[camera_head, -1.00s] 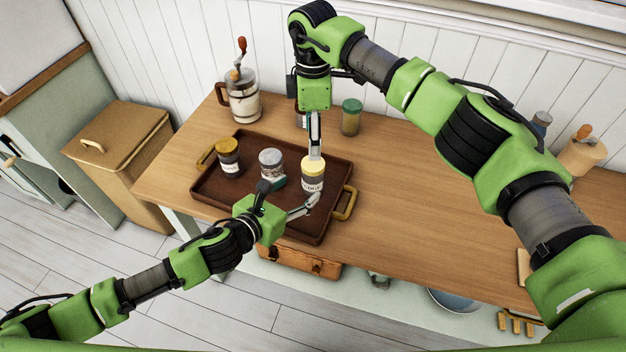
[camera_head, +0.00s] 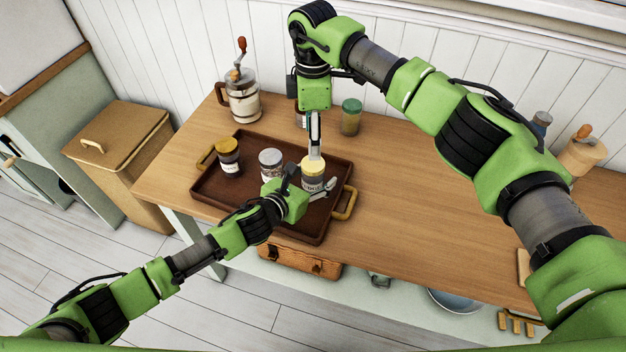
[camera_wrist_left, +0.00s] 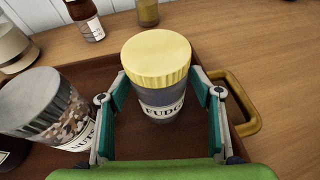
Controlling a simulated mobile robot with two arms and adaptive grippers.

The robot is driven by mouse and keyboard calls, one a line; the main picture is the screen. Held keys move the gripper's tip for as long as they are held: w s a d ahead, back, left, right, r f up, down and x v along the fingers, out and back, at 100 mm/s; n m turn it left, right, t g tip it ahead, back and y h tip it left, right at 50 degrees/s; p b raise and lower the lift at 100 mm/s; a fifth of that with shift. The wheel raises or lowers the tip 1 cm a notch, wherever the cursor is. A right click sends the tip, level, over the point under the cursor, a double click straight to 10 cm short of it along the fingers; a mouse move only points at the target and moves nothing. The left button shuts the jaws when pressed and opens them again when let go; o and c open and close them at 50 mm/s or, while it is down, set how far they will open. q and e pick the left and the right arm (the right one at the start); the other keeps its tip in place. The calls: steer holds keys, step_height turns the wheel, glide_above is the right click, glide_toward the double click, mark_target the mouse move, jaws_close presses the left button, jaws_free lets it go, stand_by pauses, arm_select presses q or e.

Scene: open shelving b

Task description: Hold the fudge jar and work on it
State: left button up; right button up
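The fudge jar (camera_head: 312,180) has a yellow lid and a label partly reading "FUDG". It stands upright at the right side of the brown tray (camera_head: 236,205). In the left wrist view the jar (camera_wrist_left: 158,98) is between the fingers of my left gripper (camera_wrist_left: 160,95). The fingers are spread, with narrow gaps beside the jar. In the head view my left gripper (camera_head: 322,190) is low at the jar's front. My right gripper (camera_head: 315,155) points down above or just behind the lid; its finger spacing is hidden by the side-on view.
A grey-lidded jar (camera_head: 270,160) stands close left of the fudge jar, and a yellow-lidded dark jar (camera_head: 228,155) stands farther left. Behind the tray are a grinder (camera_head: 243,102) and a green jar (camera_head: 351,117).

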mark_target(313, 163)
arm_select(q)
jaws_close()
arm_select(e)
steer(key=n, duration=0.9)
steer(key=shift+n, duration=0.4)
steer(key=n, duration=0.3)
steer(key=shift+n, duration=0.4)
steer(key=n, duration=2.1)
steer(key=shift+n, duration=0.4)
arm_select(q)
steer(key=shift+f, duration=0.1)
arm_select(e)
steer(key=n, duration=0.5)
steer(key=shift+f, duration=0.1)
steer(key=shift+f, duration=3.9)
